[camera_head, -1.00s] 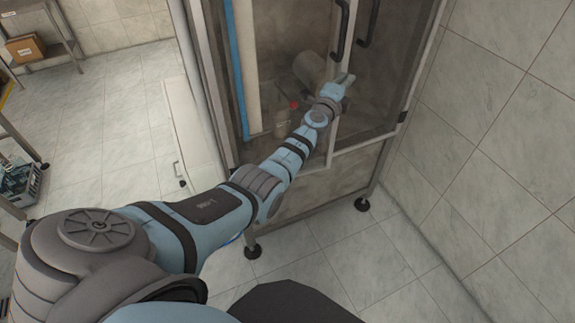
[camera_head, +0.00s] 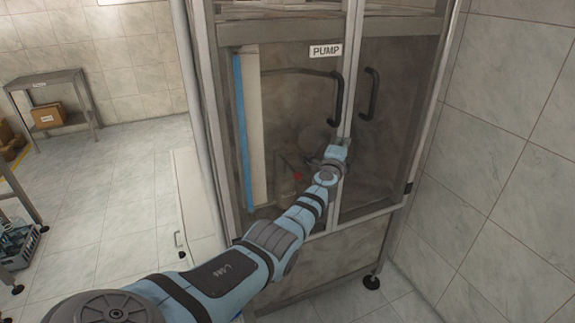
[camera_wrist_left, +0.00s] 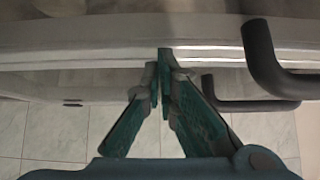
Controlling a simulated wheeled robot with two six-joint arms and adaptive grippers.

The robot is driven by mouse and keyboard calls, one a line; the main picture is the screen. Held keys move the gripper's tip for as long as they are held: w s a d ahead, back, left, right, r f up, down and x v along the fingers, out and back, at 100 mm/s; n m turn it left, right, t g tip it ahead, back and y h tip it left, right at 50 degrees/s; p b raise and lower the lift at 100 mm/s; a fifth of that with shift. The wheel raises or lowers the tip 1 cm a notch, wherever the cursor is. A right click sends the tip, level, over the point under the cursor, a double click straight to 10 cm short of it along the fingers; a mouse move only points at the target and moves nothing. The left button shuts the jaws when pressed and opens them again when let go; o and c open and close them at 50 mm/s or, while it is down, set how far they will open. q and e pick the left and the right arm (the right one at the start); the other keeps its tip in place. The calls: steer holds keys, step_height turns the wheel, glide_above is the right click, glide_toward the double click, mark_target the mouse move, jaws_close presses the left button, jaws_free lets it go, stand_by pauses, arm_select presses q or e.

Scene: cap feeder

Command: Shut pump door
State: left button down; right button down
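The pump door (camera_head: 292,100) is the left glass door of a tall metal cabinet, under a white PUMP label (camera_head: 325,50). It looks flush, or nearly so, with the right door (camera_head: 385,150); I cannot tell if a small gap is left. Its black handle (camera_head: 338,98) is by its right edge. My left gripper (camera_head: 338,150) is at the lower part of that edge, below the handle. In the left wrist view its fingertips (camera_wrist_left: 165,58) meet with nothing between them, against or just before the pale door frame (camera_wrist_left: 110,50). My right gripper is not in view.
The right door has its own black handle (camera_head: 371,95). A tiled wall (camera_head: 500,140) stands close on the right. A bottle with a red part (camera_head: 297,177) shows dimly behind the glass. A metal shelf with a cardboard box (camera_head: 47,115) is far left.

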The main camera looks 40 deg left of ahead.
arm_select(q)
steer(key=shift+d+r+p, duration=0.2)
steer(key=shift+p, duration=0.3)
steer(key=w+d+p+v, duration=0.1)
steer(key=d+p+v, duration=0.1)
steer(key=p+v, duration=0.9)
steer(key=s+d+f+n+g+h+b, duration=0.1)
steer(key=s+d+f+n+g, duration=0.15)
steer(key=s+f, duration=0.6)
steer(key=s+d+f+n+g+h+b, duration=0.1)
steer(key=s+f+n+g+h+b, duration=0.2)
steer(key=f, duration=1.1)
steer(key=s+d+f+n+g, duration=0.15)
steer(key=s+f+n, duration=0.25)
steer(key=s+f, duration=0.5)
steer(key=s+d+f+n+g, duration=0.1)
steer(key=s+f, duration=0.5)
steer(key=s, duration=0.6)
steer(key=s+d+f+n+g+h+b, duration=0.1)
steer(key=s+f+g, duration=0.3)
steer(key=s, duration=0.9)
steer(key=s+d+f+n+g+h+b, duration=0.1)
steer(key=s+f+n+g, duration=0.1)
steer(key=s+f, duration=0.8)
steer(key=s+g, duration=0.1)
steer(key=s, duration=0.2)
steer(key=shift+s, duration=0.2)
